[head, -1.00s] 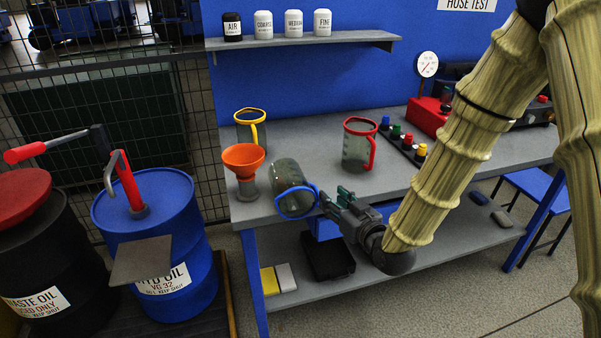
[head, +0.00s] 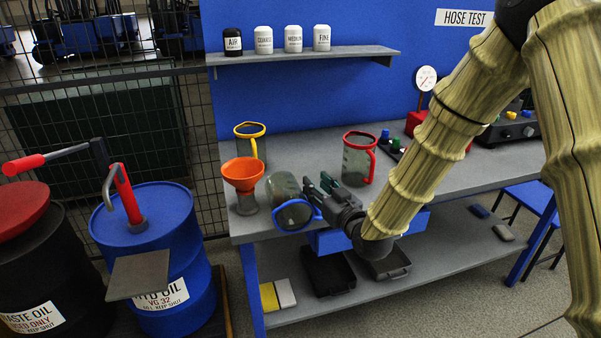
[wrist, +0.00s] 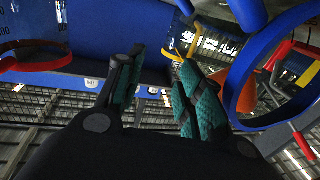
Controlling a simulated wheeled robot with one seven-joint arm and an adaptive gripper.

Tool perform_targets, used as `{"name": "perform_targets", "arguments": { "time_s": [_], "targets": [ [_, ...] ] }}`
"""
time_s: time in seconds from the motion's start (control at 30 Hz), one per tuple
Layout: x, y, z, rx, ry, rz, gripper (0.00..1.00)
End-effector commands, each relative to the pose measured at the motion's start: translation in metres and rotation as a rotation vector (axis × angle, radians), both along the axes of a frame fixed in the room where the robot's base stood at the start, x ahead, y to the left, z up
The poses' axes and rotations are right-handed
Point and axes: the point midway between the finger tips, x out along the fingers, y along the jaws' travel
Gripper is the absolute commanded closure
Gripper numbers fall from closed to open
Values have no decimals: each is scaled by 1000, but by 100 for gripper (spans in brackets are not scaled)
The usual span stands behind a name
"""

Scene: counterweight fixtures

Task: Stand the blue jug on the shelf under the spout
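The blue jug (head: 284,186) is clear with a blue rim and handle. It lies on its side near the bench's front edge, mouth towards me. My gripper (head: 323,186) is just right of the jug, close to its handle; contact cannot be told. In the wrist view my gripper (wrist: 158,88) has its green-padded fingers apart, with nothing clearly between them. The jug's blue rim (wrist: 232,95) is right of the fingers there. The spout (head: 112,182) hangs from the pump on the blue drum (head: 180,235). The grey shelf (head: 138,276) below it is empty.
An orange funnel (head: 243,172) stands left of the jug. A yellow-rimmed jug (head: 249,148) stands behind it, and a red-rimmed jug (head: 357,160) stands behind my gripper. A black waste drum (head: 50,270) is at far left. A floor gap separates drum and bench.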

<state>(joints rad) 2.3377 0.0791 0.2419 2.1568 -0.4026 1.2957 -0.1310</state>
Motion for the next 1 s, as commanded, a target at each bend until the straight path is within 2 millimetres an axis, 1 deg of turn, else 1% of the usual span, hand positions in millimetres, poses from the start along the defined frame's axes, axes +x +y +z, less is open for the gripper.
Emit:
{"name": "perform_targets", "arguments": {
  "time_s": [0.2, 0.33, 0.47, 0.67, 0.7, 0.9, 1.0],
  "targets": [
    [22, 17, 1, 0, 0, 0, 63],
    [34, 24, 0, -1, 0, 0, 63],
    [40, 27, 0, 0, 0, 0, 63],
    [41, 27, 0, 0, 0, 0, 63],
    [41, 27, 0, 0, 0, 0, 65],
    [40, 27, 0, 0, 0, -1, 100],
    [40, 27, 0, 0, 0, -1, 100]
  ]
}}
